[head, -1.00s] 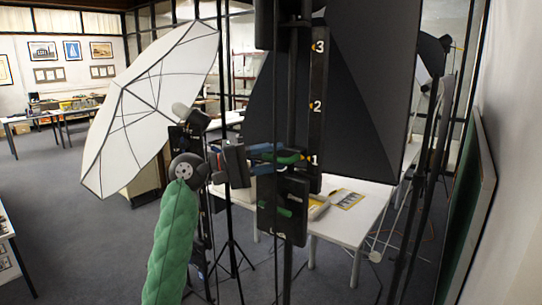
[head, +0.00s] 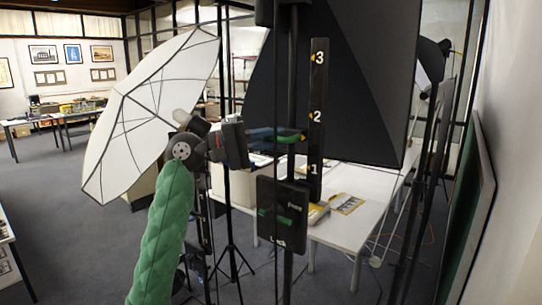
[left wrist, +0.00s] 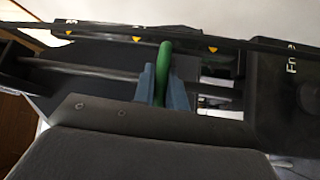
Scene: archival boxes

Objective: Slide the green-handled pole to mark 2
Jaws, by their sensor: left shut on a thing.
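The green handle (head: 289,139) shows in the head view beside a dark upright scale (head: 318,90) with white numbers 1, 2 and 3 and orange pointers. The handle is between mark 1 (head: 314,169) and mark 2 (head: 317,115). My left gripper (head: 262,135) reaches it from the left and is shut on it. In the left wrist view the blue fingers (left wrist: 162,88) clasp the green handle (left wrist: 164,66) from both sides. The handle lies there between the middle and right orange pointers. My right gripper is not in view.
A black plate (head: 282,212) with green marks and Free and Lock lettering sits below the scale. A black softbox (head: 370,80) stands behind. A white umbrella (head: 135,125) is at left, a white table (head: 345,225) behind the plate.

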